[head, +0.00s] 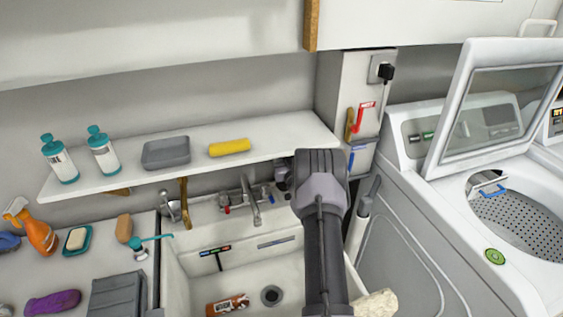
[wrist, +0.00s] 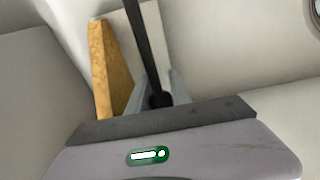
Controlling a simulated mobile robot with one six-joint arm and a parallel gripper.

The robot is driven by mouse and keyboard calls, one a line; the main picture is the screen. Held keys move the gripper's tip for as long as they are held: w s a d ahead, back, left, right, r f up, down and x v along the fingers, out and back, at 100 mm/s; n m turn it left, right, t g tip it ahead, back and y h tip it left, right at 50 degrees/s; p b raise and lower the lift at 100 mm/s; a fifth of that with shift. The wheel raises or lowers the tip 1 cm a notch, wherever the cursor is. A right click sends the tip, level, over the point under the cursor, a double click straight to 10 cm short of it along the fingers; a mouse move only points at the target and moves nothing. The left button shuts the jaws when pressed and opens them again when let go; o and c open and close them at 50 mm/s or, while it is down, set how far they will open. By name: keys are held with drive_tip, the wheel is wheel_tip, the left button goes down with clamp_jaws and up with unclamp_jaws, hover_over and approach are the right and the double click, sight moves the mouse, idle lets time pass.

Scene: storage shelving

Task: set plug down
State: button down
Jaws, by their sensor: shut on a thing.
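My gripper (wrist: 157,92) shows in the wrist view, with its two pale fingers closed around a small black plug (wrist: 160,99). A dark cord or rod (wrist: 146,45) runs from the plug to the top edge of that view. In the head view my arm reaches up over the sink (head: 172,280), and its wrist hides the fingers and the held plug. A black plug (head: 386,72) also shows in the head view, in the wall outlet at the upper right, apart from my arm.
A shelf (head: 90,185) behind the sink holds two bottles, a grey tray (head: 166,152) and a yellow roll (head: 229,147). The counter (head: 75,276) at left is cluttered. A washer (head: 410,250) with a raised lid (head: 495,105) stands at right. A wooden strip (wrist: 108,65) shows beyond my fingers.

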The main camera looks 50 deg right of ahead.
drive_tip(key=shift+f+b, duration=0.95)
drive_tip(key=shift+f, duration=0.9)
drive_tip(key=c, duration=1.2)
unclamp_jaws()
drive_tip(key=shift+o, duration=0.2)
drive_tip(key=p+v, duration=0.3)
drive_tip(key=v, duration=0.9)
drive_tip(key=shift+r, duration=0.25)
drive_tip(key=shift+s, duration=0.1)
